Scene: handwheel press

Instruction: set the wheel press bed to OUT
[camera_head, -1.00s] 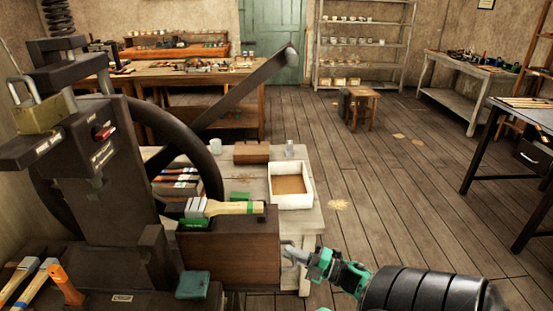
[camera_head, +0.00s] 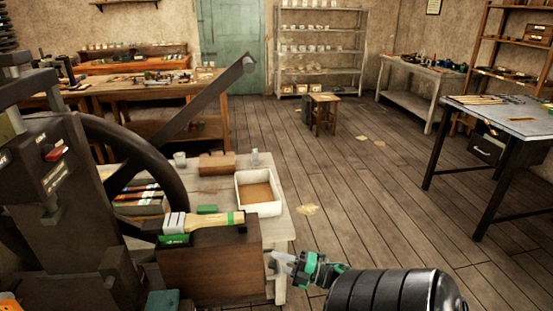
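The wheel press (camera_head: 55,190) stands at the left, with a large dark handwheel (camera_head: 172,184) and a long lever. Its bed looks to be the brown block (camera_head: 212,268) at the lower middle, with a metal handle (camera_head: 270,264) on its right face. My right gripper (camera_head: 277,263) comes in from the lower right, its grey fingers at that handle; they appear shut on it, though the fingertips are small. A wooden-handled brush (camera_head: 205,221) and a green-labelled item lie on the block. No bed marking is readable. My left gripper is out of view.
Behind the block, a pale bench (camera_head: 278,224) holds a white tray (camera_head: 257,208), a brown block (camera_head: 217,164) and small cups.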

